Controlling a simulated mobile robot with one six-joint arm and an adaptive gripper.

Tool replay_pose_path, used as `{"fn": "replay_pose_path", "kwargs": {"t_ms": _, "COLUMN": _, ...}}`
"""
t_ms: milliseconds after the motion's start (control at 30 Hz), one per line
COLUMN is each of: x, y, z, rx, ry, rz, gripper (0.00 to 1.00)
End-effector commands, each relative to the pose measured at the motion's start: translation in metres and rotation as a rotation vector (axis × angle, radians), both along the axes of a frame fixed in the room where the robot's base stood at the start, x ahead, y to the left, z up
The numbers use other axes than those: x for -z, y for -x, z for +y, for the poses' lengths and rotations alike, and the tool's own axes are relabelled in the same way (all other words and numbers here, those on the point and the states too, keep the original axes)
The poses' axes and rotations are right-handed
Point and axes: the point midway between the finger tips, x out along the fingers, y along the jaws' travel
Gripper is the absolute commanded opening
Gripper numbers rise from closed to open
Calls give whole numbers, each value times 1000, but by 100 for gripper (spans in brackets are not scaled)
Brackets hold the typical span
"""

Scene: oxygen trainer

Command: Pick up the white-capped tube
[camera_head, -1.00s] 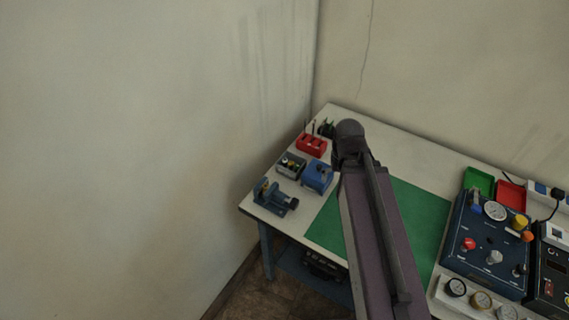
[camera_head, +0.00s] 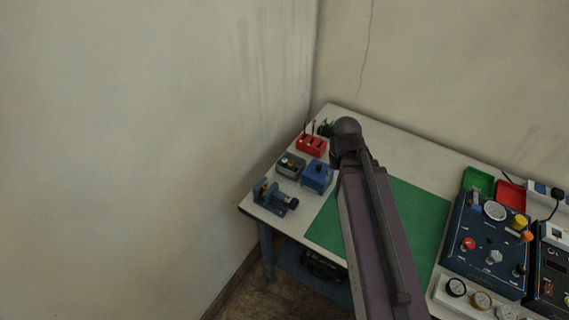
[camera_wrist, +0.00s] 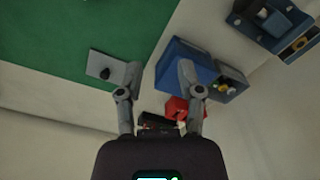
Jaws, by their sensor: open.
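I cannot make out a white-capped tube in either view. Small items, too small to identify, sit in a grey holder (camera_head: 291,171) at the table's left end; it also shows in the wrist view (camera_wrist: 236,92). My gripper (camera_wrist: 152,72) is open in the wrist view, with nothing visible between its fingers. Its right finger overlaps the blue box (camera_wrist: 172,62), and its left finger is beside a flat grey shape with a dark knob (camera_wrist: 100,66). In the head view my arm hides the gripper.
A red block (camera_head: 311,146) stands behind the blue box, and a blue vise-like device (camera_head: 274,198) is near the left edge. The green mat (camera_head: 410,215) looks mostly bare. Gauge panels (camera_head: 490,245) and green and red trays (camera_head: 511,194) are on the right.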

Motion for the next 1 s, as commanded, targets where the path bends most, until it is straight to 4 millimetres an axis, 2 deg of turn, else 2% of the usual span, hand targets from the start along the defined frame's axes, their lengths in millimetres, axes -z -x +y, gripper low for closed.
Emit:
{"fn": "replay_pose_path", "kwargs": {"t_ms": 467, "x": 1, "y": -54, "z": 31, "rx": 510, "ry": 0, "rz": -1, "gripper": 47}}
{"fn": "replay_pose_path", "kwargs": {"t_ms": 1000, "x": 3, "y": -115, "z": 77, "rx": 1167, "ry": -1, "rz": -2, "gripper": 47}}
